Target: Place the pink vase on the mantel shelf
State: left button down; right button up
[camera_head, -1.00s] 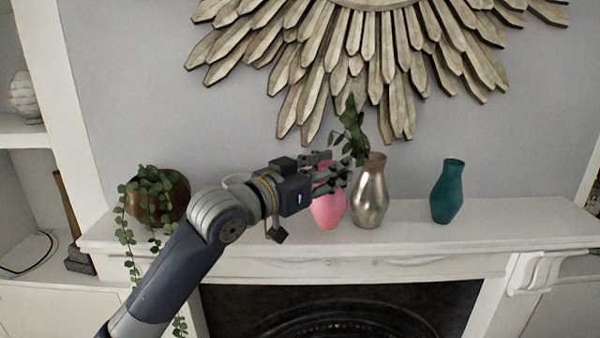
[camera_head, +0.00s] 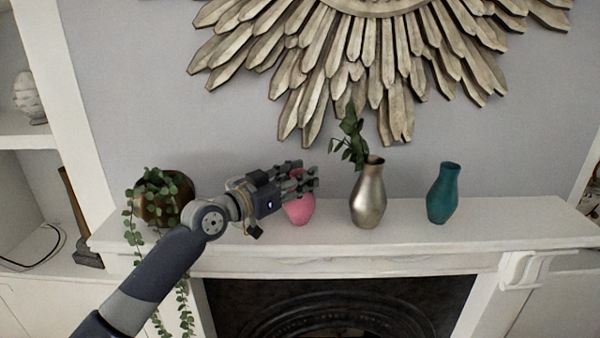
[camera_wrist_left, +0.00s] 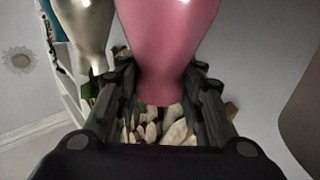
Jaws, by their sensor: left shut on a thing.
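The pink vase (camera_head: 300,211) is upright at the mantel shelf (camera_head: 400,238), between the trailing plant and the metallic vase. I cannot tell whether its base touches the shelf. My left gripper (camera_head: 303,181) is shut on its upper part, coming in from the left and hiding its neck. In the left wrist view the pink vase (camera_wrist_left: 165,45) sits between the two fingers (camera_wrist_left: 160,95). My right gripper is not in view.
A metallic vase (camera_head: 369,195) with a leafy sprig (camera_head: 351,140) stands to the right, then a teal vase (camera_head: 442,193). A trailing plant in a brown pot (camera_head: 152,211) is at the left. A sunburst mirror frame (camera_head: 330,70) hangs above. The shelf's right end is clear.

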pick_arm(q)
jog(key=shift+d, duration=0.1)
jog(key=c, duration=1)
grip_release()
jog(key=shift+f, duration=0.1)
jog(key=shift+c, duration=0.2)
jog(key=shift+r, duration=0.25)
jog(key=b+v, duration=0.4)
jog(key=v, duration=0.8)
jog(key=shift+b, duration=0.35)
jog(key=shift+f, duration=0.15)
